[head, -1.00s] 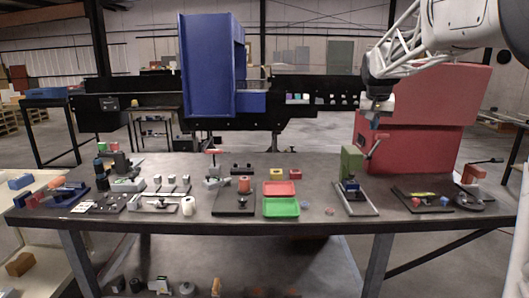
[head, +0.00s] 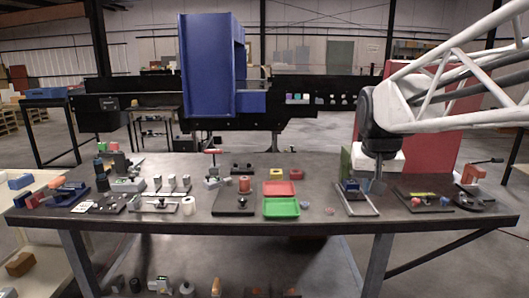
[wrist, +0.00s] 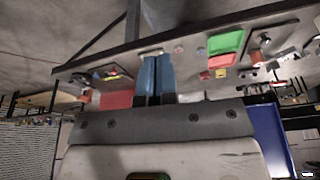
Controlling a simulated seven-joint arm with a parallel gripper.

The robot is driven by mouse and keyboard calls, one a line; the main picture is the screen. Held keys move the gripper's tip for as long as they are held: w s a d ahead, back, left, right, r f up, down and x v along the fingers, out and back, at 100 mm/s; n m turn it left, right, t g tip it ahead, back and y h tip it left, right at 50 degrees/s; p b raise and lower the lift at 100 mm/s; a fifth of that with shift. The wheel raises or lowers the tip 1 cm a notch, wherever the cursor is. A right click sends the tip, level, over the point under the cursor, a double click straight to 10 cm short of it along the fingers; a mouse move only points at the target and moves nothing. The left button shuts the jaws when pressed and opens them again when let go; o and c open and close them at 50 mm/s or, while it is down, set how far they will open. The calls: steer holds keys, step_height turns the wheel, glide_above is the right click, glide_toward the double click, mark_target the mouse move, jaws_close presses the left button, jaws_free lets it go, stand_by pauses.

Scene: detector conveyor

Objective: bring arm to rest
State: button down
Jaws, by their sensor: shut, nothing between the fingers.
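My arm comes in from the right in the head view, and my gripper (head: 378,186) points down over the right part of the workbench (head: 320,218). In the wrist view my gripper (wrist: 157,62) shows two blue fingers side by side, shut with nothing between them.
A red tray (head: 279,188) and a green tray (head: 281,208) lie left of the gripper. A black plate with small parts (head: 422,199) and an orange-red clamp (head: 470,174) are to the right. A blue machine (head: 208,65) stands behind the bench.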

steer(key=s+a+f, duration=0.1)
steer(key=s+f, duration=0.3)
steer(key=s, duration=0.3)
steer(key=s+a+f+n, duration=0.1)
steer(key=s+a+f, duration=0.1)
steer(key=s+f, duration=0.2)
steer(key=s+a+f, duration=0.1)
steer(key=s+f, duration=0.3)
steer(key=s, duration=0.6)
steer(key=shift+s+a+f+n+g, duration=0.3)
steer(key=shift+n, duration=0.1)
